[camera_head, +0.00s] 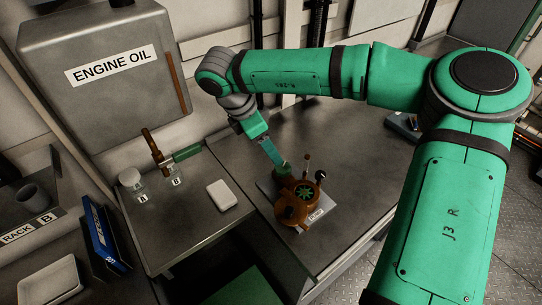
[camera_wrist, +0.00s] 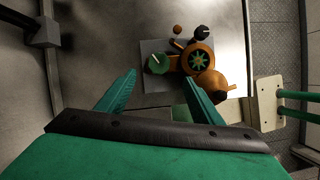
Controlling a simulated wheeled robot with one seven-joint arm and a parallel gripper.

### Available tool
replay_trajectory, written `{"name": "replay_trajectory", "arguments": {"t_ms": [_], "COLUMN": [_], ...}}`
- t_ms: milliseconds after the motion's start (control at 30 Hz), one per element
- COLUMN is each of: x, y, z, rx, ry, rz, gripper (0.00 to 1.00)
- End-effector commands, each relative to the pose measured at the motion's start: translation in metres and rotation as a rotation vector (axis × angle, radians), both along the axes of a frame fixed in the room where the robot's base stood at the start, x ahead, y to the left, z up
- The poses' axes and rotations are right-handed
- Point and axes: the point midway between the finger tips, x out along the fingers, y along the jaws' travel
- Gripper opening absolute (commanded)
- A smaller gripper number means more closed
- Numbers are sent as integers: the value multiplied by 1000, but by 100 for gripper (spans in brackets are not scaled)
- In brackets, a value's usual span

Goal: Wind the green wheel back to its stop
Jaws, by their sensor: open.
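A green round wheel (camera_wrist: 158,64) with a pale mark or peg on it shows at the left of an orange-brown valve body (camera_wrist: 212,85) in the wrist view. A green spoked part inside an orange ring (camera_wrist: 200,61) sits to its right; in the head view it shows as a green star shape (camera_head: 304,193). My gripper (camera_wrist: 160,76) is open and empty. Its two fingers stand either side of the green wheel in the wrist view, with the wheel just beyond the tips. In the head view my gripper (camera_head: 279,162) points down at the wheel's side, partly hiding it; contact cannot be told.
The valve stands on a pale plate (camera_head: 318,216) on a grey bench (camera_head: 345,185). Small levers with round knobs, one black (camera_wrist: 204,32), rise beside it. Jars (camera_head: 131,182), a white box (camera_head: 222,195) and an engine oil tank (camera_head: 105,75) are to the left.

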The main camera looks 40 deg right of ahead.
Motion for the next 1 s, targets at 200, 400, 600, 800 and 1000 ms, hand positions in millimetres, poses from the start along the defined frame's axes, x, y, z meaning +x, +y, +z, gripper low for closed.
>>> {"name": "replay_trajectory", "arguments": {"t_ms": [200,400,600,800,1000], "x": [-4,-10,-12,-13,-14], "y": [-9,-22,-32,-37,-39], "z": [-17,-50,-79,-95,-99], "rx": [0,2,0,0,-1], "ry": [1,2,1,-1,0], "rz": [-6,-7,-3,0,0], "gripper": [60,60,60,60,60]}}
